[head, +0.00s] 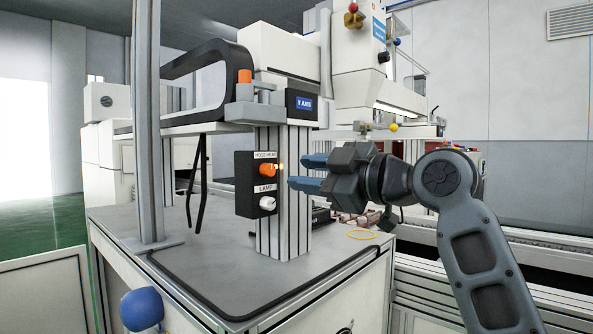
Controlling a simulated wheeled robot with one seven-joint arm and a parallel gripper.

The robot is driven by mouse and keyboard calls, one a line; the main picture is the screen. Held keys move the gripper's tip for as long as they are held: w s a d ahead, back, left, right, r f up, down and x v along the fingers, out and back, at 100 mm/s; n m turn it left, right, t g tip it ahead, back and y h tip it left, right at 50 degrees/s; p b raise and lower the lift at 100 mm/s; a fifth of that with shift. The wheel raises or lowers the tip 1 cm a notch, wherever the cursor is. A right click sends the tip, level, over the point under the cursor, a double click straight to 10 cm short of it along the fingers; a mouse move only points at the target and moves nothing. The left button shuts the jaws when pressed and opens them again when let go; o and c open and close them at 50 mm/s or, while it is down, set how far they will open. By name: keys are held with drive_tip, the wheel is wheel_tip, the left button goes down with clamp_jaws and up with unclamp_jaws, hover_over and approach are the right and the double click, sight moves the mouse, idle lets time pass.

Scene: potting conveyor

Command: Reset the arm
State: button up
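My gripper (300,174) is in the middle of the head view, at the end of my dark grey arm that comes in from the lower right. Its two blue fingers point left and stand apart, with nothing between them. The fingertips are near a black switch box (244,185) on an aluminium post. The box has an orange knob (267,170) labelled for heat and a white knob (267,203) labelled LAMP. I cannot tell whether a fingertip touches the post or the box.
The post (284,235) stands on a grey worktop (215,275) with a dark edge. A tall metal column (147,120) rises at left, and a white machine (357,70) hangs above my gripper. A blue ball (142,309) is at the front lower left. Green floor (40,230) shows at left.

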drive_tip(key=shift+d+f, duration=0.1)
drive_tip(key=s+d+f+m+t+h, duration=0.2)
drive_tip(key=s+d+f+m, duration=0.15)
drive_tip(key=f, duration=0.55)
drive_tip(key=s+d+f+m+t+h, duration=0.15)
drive_tip(key=f+m, duration=0.25)
drive_tip(key=f, duration=0.5)
drive_tip(key=s+d+f+m+t+h, duration=0.1)
drive_tip(key=s+d+f+m+h, duration=0.2)
drive_tip(key=f, duration=0.6)
drive_tip(key=s+d+f+m+h, duration=0.2)
drive_tip(key=s+d+f+m, duration=0.2)
drive_tip(key=s+f, duration=0.45)
drive_tip(key=s+d+f+m+h, duration=0.3)
drive_tip(key=s+d+f, duration=0.15)
drive_tip(key=s, duration=0.75)
drive_tip(key=s+d+r+m+h, duration=0.1)
drive_tip(key=s+d+r, duration=0.15)
drive_tip(key=s, duration=0.95)
drive_tip(key=s+d+r+m+h, duration=0.15)
drive_tip(key=s+d, duration=0.25)
drive_tip(key=s, duration=0.9)
wheel_tip(320, 180, up, 19)
drive_tip(key=p, duration=2)
drive_tip(key=shift+w+a+r+g, duration=0.2)
drive_tip(key=shift+g, duration=0.15)
